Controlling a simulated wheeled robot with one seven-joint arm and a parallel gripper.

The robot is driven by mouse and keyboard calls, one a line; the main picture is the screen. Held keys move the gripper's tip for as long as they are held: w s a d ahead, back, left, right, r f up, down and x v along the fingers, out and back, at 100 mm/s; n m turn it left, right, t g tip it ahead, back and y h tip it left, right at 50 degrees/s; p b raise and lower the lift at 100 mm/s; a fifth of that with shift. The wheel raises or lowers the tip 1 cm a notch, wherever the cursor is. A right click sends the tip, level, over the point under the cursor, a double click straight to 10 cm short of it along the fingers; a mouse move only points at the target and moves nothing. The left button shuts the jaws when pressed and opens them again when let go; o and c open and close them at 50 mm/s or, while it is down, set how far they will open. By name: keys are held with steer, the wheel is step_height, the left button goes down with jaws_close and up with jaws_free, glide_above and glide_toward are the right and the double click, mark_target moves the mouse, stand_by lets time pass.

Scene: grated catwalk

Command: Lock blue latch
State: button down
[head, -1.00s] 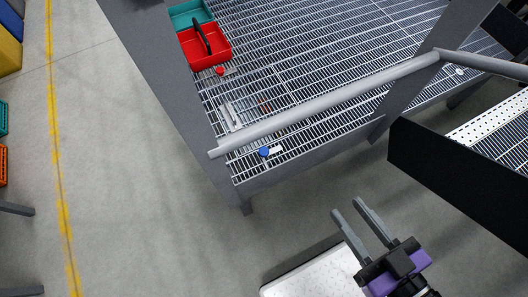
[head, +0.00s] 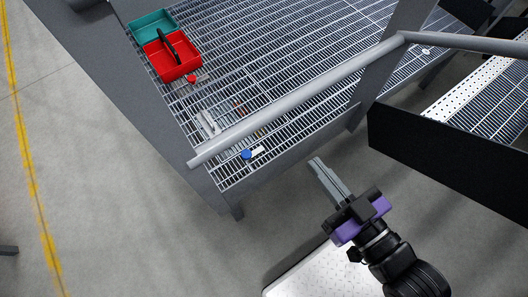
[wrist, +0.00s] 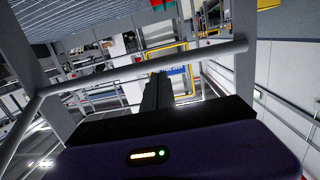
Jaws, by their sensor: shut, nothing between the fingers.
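The blue latch (head: 246,154) is a small blue knob with a white piece beside it, on the near edge of the grated catwalk, just under a grey rail. I cannot tell its locked state. My gripper (head: 317,164) is shut and empty, with its grey fingers together. It is in front of the catwalk edge, to the right of the latch and apart from it in the picture. In the wrist view the dark fingers (wrist: 157,92) are closed and seen from behind; I cannot make out the latch there.
A grey rail (head: 290,100) crosses above the grating near the latch. A red tray (head: 172,65) and a teal tray (head: 150,28) sit at the far left, with a small red knob (head: 191,79) near them. A black panel (head: 430,160) stands at the right.

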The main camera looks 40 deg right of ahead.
steer(key=w+d+f+g, duration=0.1)
steer(key=w+f, duration=0.4)
steer(key=w, duration=0.3)
steer(key=w+d+f+g, duration=0.1)
steer(key=w+d+f, duration=0.1)
steer(key=w+f, duration=0.4)
steer(key=g+b, duration=0.2)
steer(key=g, duration=0.6)
glide_above(264, 151)
step_height(264, 151, down, 12)
steer(key=s+f+g, duration=0.2)
steer(key=s+f, duration=0.3)
steer(key=s, duration=0.1)
steer(key=shift+n+y, duration=0.4)
steer(key=b+x, duration=0.1)
steer(key=x, duration=0.8)
steer(key=shift+a+b, duration=0.2)
steer(key=shift+b, duration=0.15)
steer(key=shift+w+d, duration=0.25)
steer(key=shift+w, duration=0.15)
